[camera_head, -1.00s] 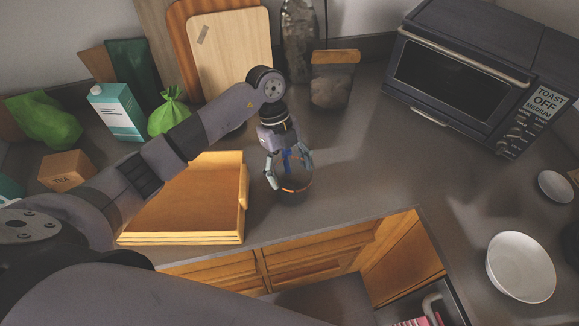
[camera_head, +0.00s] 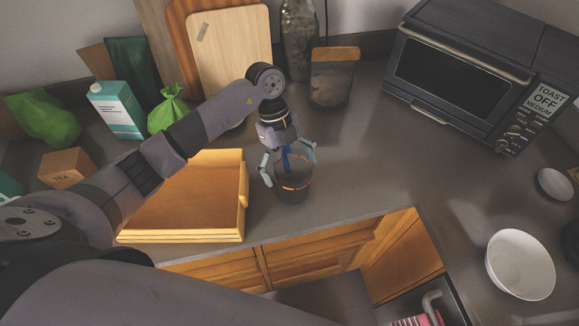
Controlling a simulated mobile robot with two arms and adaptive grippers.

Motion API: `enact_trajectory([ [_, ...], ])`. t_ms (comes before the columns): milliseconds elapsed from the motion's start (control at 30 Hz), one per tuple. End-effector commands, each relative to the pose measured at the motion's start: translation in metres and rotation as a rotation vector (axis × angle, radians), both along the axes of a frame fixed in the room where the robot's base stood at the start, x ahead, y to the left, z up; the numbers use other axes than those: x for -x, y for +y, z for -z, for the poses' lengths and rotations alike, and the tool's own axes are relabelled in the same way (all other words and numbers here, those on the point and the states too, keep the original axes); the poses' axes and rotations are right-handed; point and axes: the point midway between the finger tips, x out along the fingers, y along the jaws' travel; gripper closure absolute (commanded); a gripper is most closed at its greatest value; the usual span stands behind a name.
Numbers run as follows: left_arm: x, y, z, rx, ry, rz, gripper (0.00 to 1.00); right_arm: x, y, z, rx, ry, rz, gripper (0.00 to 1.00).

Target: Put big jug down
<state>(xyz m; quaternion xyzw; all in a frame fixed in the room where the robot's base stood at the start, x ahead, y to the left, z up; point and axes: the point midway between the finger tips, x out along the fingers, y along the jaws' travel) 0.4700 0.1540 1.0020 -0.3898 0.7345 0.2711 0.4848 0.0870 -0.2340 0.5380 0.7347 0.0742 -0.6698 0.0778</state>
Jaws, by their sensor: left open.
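The big jug (camera_head: 293,190) is a dark, see-through vessel with an orange band. It stands upright on the grey counter (camera_head: 350,180), just right of the wooden tray. My left gripper (camera_head: 288,164) is over the jug's top with its fingers spread wide, one to each side of the rim. It is open and not closed on the jug. A blue part shows between the fingers; I cannot tell whether it belongs to the jug. My right gripper is not in view.
A wooden tray (camera_head: 242,226) lies left of the jug. The counter's front edge and an open drawer (camera_head: 435,300) are near. A toaster oven (camera_head: 455,75) stands back right, a white bowl (camera_head: 520,264) at right. Cutting boards (camera_head: 235,55) lean behind.

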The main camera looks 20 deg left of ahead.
Motion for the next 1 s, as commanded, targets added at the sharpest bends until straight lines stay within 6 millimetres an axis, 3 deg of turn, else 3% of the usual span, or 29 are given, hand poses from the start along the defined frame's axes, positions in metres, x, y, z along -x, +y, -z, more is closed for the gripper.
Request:
enact_trajectory([
  [167,-0.008,0.009,-0.022,-0.001,-0.007,0.0,0.08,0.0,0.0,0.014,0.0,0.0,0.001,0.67],
  [400,-0.019,0.025,-0.07,0.0,-0.007,-0.001,0.08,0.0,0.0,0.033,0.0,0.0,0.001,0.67],
  [600,-0.025,0.034,-0.098,-0.002,-0.003,-0.001,0.08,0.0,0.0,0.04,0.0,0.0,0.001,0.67],
  [1000,-0.026,0.036,-0.108,0.0,0.0,0.0,0.08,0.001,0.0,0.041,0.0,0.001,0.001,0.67],
])
